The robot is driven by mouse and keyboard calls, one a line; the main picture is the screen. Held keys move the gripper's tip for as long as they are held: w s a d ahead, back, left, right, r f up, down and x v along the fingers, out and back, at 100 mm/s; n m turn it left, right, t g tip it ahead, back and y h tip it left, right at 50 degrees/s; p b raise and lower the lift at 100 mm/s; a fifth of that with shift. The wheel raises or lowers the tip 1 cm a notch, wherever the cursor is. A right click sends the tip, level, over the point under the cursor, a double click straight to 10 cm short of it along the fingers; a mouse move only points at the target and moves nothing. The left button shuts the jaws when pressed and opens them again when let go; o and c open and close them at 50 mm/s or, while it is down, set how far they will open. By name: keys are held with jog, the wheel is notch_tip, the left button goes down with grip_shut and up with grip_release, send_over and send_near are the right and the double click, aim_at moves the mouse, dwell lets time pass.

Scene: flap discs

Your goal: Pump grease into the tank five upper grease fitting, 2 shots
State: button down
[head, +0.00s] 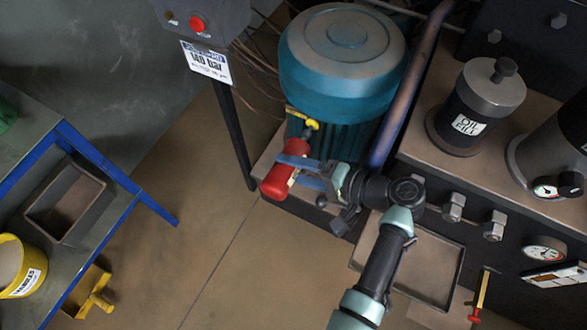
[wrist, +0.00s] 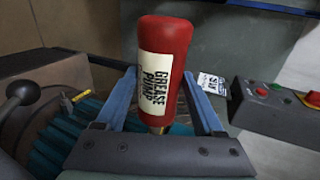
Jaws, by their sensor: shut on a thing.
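My gripper (head: 290,168) is shut on a red grease pump (head: 279,178), whose lower body hangs out beyond the blue fingers in the head view. The gripper is in front of a teal motor (head: 340,75). A yellow part (head: 302,117) with a dark end is on the motor's side, just above the pump in the head view. No fitting marked tank five can be made out.
A control box (head: 205,18) with a red button stands at upper left. A black canister labelled OIL FILT (head: 470,100), hex fittings (head: 453,207) and gauges (head: 545,250) are at right. A blue-edged bench (head: 95,160) holds a tray and yellow tub. Floor between is mostly clear.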

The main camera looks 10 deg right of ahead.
aim_at(289, 184)
jog(key=shift+w+d+r, duration=0.1)
jog(key=shift+w+d, duration=0.15)
jog(key=shift+w, duration=0.1)
jog(key=shift+s+a+r, duration=0.1)
jog(key=shift+s+a, duration=0.05)
jog(key=shift+s, duration=0.05)
jog(key=shift+s+a+p, duration=0.55)
jog(key=shift+s+p, duration=0.25)
jog(key=shift+p, duration=0.1)
jog(key=shift+s+a+p, duration=0.55)
jog(key=shift+s+p, duration=0.2)
jog(key=shift+p, duration=0.1)
jog(key=s+a+p, duration=0.4)
jog(key=s, duration=0.1)
jog(key=shift+s, duration=0.15)
